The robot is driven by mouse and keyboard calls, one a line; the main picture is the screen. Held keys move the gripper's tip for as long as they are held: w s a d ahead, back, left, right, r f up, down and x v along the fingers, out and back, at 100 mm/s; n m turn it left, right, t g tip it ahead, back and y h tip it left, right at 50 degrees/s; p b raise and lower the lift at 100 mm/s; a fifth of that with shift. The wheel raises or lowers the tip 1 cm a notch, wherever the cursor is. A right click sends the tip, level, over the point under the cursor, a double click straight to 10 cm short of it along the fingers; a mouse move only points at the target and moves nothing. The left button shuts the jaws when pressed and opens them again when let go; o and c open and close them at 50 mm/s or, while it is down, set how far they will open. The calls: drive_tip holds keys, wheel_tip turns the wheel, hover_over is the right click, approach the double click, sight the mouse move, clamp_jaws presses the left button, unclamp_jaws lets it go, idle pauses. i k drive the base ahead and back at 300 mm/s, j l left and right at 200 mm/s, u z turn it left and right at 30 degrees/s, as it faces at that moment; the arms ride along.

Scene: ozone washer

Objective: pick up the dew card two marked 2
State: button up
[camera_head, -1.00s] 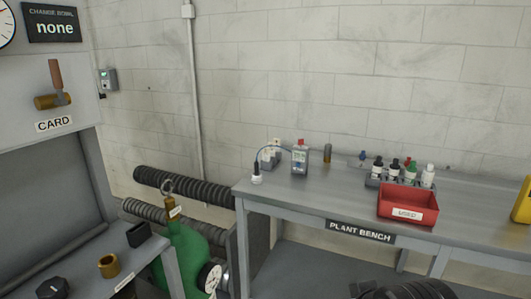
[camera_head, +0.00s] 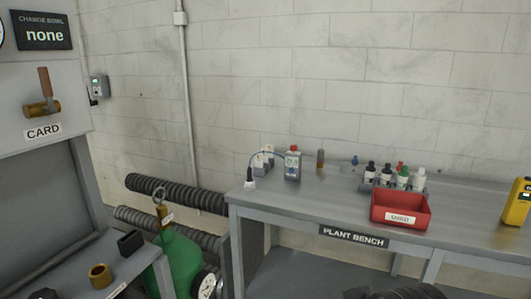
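I cannot make out a card marked 2 in this view. A small grey and white pair of items (camera_head: 263,159) stands at the back left of the plant bench (camera_head: 290,205), too small to read. Beside it a grey box with a red top (camera_head: 293,163) stands upright, with a cable running to a small white-topped piece (camera_head: 250,181). My gripper's fingers do not show. A dark part at the bottom edge, right of centre, seems to be mine.
A red bin (camera_head: 400,211) stands at the bench front, before a rack of small bottles (camera_head: 388,178). A yellow device (camera_head: 518,203) is at the right. A green cylinder (camera_head: 183,262) and black hoses (camera_head: 180,192) are left of the bench. A cabinet labelled CARD (camera_head: 42,132) stands far left.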

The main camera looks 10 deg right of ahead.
sight(266, 155)
drive_tip(key=i+z, duration=0.15)
drive_tip(key=i, duration=0.9)
drive_tip(key=i+j+z, duration=0.15)
drive_tip(key=i, duration=0.9)
